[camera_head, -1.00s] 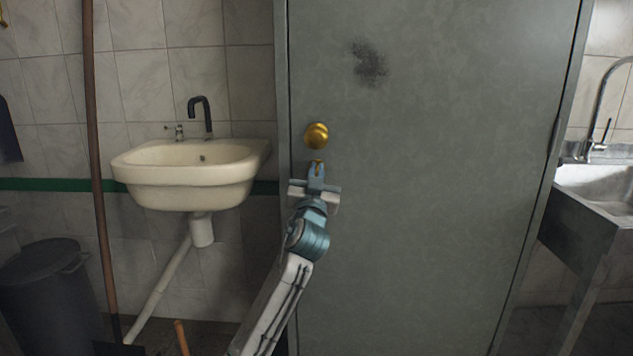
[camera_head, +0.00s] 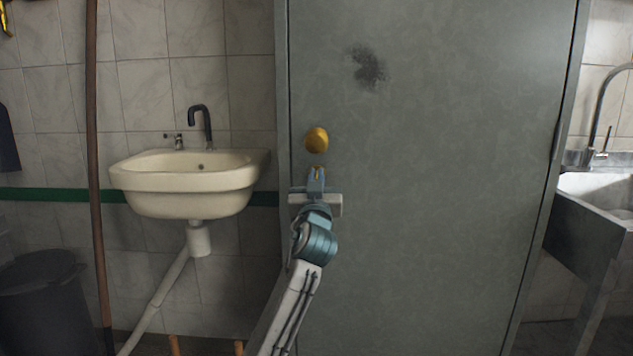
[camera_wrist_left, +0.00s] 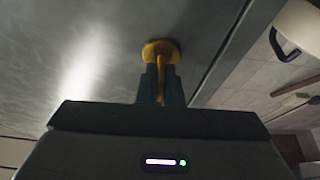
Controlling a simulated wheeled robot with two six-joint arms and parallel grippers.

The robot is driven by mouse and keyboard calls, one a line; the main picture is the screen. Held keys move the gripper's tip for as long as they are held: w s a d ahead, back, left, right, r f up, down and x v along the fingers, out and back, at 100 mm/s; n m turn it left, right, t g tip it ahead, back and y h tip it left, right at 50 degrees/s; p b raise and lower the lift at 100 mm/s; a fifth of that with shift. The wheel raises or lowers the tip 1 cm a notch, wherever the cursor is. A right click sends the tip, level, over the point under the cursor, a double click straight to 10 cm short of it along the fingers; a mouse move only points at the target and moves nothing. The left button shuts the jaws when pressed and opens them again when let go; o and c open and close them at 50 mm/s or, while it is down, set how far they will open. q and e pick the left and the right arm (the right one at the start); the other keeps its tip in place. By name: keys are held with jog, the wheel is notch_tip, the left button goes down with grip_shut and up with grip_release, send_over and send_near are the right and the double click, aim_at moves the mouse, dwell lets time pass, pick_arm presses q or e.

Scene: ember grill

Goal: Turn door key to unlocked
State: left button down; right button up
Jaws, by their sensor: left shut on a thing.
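The grey door (camera_head: 440,170) is shut in its frame. A round brass knob (camera_head: 317,140) sits near its left edge. Just below the knob, a small brass piece, which I take for the door key (camera_head: 317,168), shows at the tips of my left gripper (camera_head: 316,175). In the left wrist view, the fingers of my left gripper (camera_wrist_left: 160,80) are shut on a narrow yellow piece, in front of a yellow round part (camera_wrist_left: 160,50) on the door. The fingers hide most of the key, and I cannot tell its turn angle. My right gripper is not in view.
A cream washbasin (camera_head: 190,190) with a dark tap hangs on the tiled wall at left. A brown pole (camera_head: 93,150) and a dark bin (camera_head: 40,300) stand farther left. A metal sink (camera_head: 600,190) is right of the door.

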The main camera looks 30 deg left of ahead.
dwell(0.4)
pick_arm(q)
jog(key=c, duration=1.6)
grip_release()
jog(key=shift+f, duration=0.1)
jog(key=v, duration=1)
jog(key=shift+s+d, duration=0.15)
jog(key=shift+s, duration=0.15)
